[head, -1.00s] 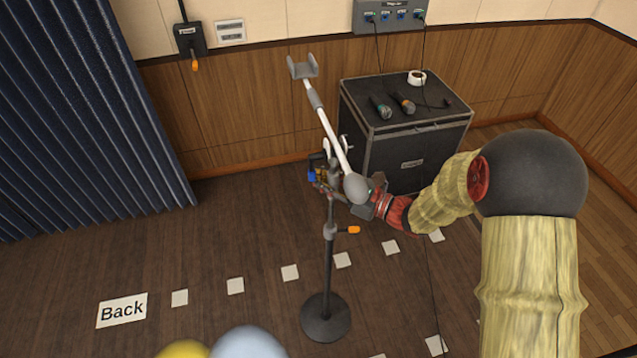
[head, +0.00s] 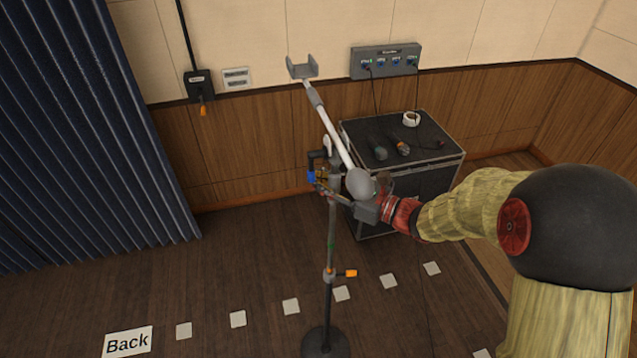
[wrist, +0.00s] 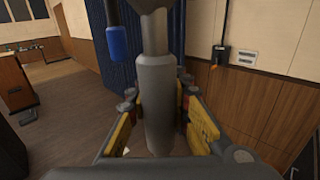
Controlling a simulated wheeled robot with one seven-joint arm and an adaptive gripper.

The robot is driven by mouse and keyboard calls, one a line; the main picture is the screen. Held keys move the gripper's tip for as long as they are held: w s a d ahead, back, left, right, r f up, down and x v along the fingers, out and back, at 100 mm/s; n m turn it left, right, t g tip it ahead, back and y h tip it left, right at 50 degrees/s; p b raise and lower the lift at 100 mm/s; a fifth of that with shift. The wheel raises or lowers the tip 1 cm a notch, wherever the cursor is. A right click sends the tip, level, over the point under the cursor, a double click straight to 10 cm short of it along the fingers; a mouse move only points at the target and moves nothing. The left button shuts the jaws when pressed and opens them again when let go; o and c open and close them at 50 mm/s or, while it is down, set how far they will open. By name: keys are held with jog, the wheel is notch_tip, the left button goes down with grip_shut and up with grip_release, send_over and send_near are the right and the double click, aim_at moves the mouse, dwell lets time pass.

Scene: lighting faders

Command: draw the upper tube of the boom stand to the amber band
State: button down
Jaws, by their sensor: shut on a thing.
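The boom stand has a round black base (head: 325,343), a dark lower tube (head: 327,305) and a collar with an orange knob (head: 350,273). Its grey upper tube (head: 332,228) rises upright from the collar, with a small green mark and a reddish mark higher up. My gripper (head: 326,183) is shut on the top part of the upper tube, below the slanted white boom (head: 335,135). In the wrist view the yellow-padded fingers flank a thick grey upright cylinder (wrist: 158,100). The fingers partly hide the tube's top.
A black case (head: 440,165) with microphones and a tape roll (head: 411,118) stands behind, right of the stand. A blue curtain (head: 90,130) hangs at left. Pale floor squares (head: 291,306) and a "Back" card (head: 127,341) lie around. The boom's grey cradle (head: 302,68) sticks up at upper left.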

jog(key=shift+r, duration=0.25)
jog(key=c, duration=1.7)
grip_release()
jog(key=shift+f, duration=0.15)
jog(key=shift+o, duration=0.4)
jog(key=v, duration=1.2)
